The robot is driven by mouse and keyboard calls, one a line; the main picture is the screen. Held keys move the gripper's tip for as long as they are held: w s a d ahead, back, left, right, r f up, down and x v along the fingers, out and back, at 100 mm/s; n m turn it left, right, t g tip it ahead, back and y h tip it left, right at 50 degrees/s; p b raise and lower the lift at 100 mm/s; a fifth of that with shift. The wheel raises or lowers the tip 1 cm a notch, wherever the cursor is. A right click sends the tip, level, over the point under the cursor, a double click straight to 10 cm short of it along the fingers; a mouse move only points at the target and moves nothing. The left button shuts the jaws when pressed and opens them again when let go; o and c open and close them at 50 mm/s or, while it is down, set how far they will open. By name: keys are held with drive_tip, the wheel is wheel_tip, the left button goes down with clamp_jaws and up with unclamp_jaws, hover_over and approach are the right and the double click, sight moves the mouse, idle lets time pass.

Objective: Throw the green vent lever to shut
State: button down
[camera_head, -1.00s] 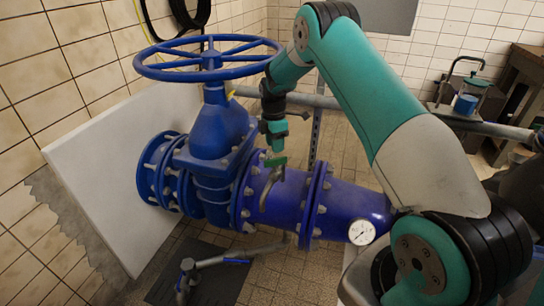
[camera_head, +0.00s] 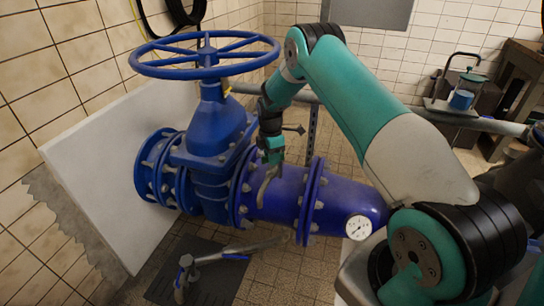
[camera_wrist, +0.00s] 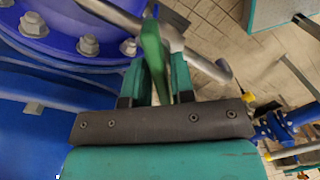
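The green vent lever (camera_wrist: 153,50) stands between the two fingers of my gripper (camera_wrist: 158,78) in the wrist view, with narrow gaps beside it. The fingers look apart, not clamped on it. The lever meets a grey metal pipe (camera_wrist: 208,66) at its far end. In the head view my gripper (camera_head: 272,152) points down in front of the blue pipe, at the top of the bent grey pipe (camera_head: 267,182). The lever is mostly hidden by the gripper there.
The large blue valve with its handwheel (camera_head: 207,55) stands left of my gripper. A flanged blue pipe (camera_head: 283,196) runs right behind the bent pipe, with a round gauge (camera_head: 358,227). A lower grey pipe (camera_head: 240,251) with a blue-handled fitting lies below, near the floor.

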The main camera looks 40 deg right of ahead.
drive_tip(key=shift+m, duration=0.4)
drive_tip(key=m+b, duration=0.1)
drive_tip(key=m, duration=0.2)
drive_tip(key=shift+w+m, duration=0.15)
drive_tip(key=shift+m, duration=0.25)
drive_tip(key=shift+d+m+g+b, duration=0.1)
drive_tip(key=shift+m+g+b, duration=0.25)
drive_tip(key=shift+m, duration=1.65)
drive_tip(key=shift+w+r, duration=0.1)
drive_tip(key=c, duration=1.2)
unclamp_jaws()
drive_tip(key=shift+o, duration=0.2)
wheel_tip(320, 180, up, 7)
drive_tip(key=shift+w+d+r, duration=0.15)
drive_tip(key=shift+w+r, duration=0.05)
drive_tip(key=shift+w, duration=0.15)
